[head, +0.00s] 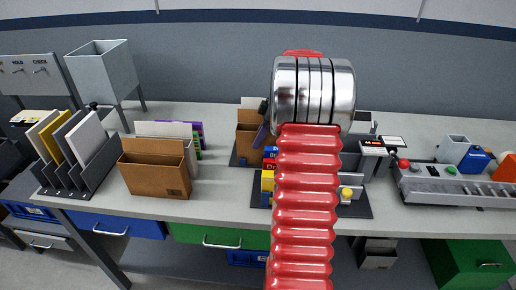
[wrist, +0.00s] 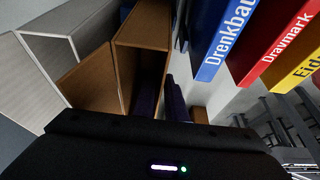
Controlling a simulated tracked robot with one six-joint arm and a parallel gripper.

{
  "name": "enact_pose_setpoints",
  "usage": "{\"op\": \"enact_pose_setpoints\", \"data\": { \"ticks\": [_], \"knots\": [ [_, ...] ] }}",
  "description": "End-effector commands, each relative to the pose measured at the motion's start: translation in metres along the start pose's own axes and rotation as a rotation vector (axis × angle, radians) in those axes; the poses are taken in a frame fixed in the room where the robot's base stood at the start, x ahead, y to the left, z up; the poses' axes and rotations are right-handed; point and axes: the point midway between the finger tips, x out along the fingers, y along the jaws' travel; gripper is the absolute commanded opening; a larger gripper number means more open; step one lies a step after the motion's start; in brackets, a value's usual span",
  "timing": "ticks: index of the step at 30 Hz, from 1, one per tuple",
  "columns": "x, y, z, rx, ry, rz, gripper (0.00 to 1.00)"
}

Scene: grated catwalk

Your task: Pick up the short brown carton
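In the head view, brown open-topped cartons (head: 248,143) stand at the back middle of the bench, partly hidden by my arm; the one in front looks shorter. Another wide brown carton (head: 155,176) stands at the front left. In the wrist view, a shorter brown carton (wrist: 88,82) lies beside a taller open brown one (wrist: 127,62). My gripper (wrist: 165,150) shows in the wrist view as a dark body along the bottom edge, near these cartons. Its fingers cannot be made out clearly, and in the head view my arm hides it. No grasp is visible.
Blue, red and yellow labelled boxes (wrist: 228,40) stand close on the right in the wrist view. Pale grey holders (wrist: 48,50) are at its left. In the head view, a dark file rack (head: 80,165) stands left and a control panel (head: 450,188) right.

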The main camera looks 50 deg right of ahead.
Motion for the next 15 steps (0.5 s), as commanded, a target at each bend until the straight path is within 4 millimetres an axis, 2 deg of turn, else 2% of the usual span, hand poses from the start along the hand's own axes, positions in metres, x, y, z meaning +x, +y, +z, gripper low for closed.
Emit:
{"op": "enact_pose_setpoints", "data": {
  "ticks": [4,15],
  "knots": [
    [-0.0001,0.0000,0.0000,0.000,0.000,0.000,0.00],
    [-0.0001,0.0000,0.0001,0.000,0.000,0.000,0.00]
  ]
}}
